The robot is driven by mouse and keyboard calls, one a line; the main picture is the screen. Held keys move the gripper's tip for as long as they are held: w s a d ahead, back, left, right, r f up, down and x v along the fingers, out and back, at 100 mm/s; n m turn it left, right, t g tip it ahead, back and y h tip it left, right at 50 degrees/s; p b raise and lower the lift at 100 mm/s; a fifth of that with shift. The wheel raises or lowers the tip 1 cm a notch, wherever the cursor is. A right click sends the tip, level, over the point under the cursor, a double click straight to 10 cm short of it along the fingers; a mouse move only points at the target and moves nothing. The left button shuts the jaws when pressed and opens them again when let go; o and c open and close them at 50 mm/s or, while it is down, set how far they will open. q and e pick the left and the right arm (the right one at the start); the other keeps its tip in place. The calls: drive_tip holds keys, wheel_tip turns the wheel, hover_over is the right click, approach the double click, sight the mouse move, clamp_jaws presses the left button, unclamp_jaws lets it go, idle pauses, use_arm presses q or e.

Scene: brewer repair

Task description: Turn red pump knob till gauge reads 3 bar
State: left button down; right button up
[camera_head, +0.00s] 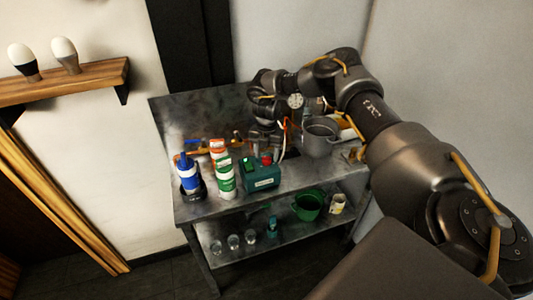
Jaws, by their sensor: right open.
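A small teal-green unit (260,176) stands near the front of the metal table, with a red knob (267,159) on its top. A round gauge with a white dial (295,101) shows further back, beside my right arm; its needle is too small to read. My right arm comes in from the right, and its wrist bends down over the table. My right gripper (263,138) is open, small and dark in the picture, just behind and above the red knob. I cannot tell whether it touches anything. My left gripper is not in view.
A grey pot (320,137) stands right of the gripper. A blue-and-white bottle (188,172) and white-and-green containers (225,178) stand left of the green unit. Orange and blue items lie behind them. The lower shelf holds glasses (233,241) and a green bucket (307,206).

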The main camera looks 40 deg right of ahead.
drive_tip(key=shift+f, duration=0.7)
drive_tip(key=c, duration=1)
drive_tip(key=shift+o, duration=0.2)
drive_tip(key=shift+n+p, duration=0.35)
drive_tip(key=shift+n, duration=0.65)
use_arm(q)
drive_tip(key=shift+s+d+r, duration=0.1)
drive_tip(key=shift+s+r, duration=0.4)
use_arm(e)
drive_tip(key=n, duration=0.3)
drive_tip(key=o, duration=1)
drive_tip(key=shift+c, duration=0.2)
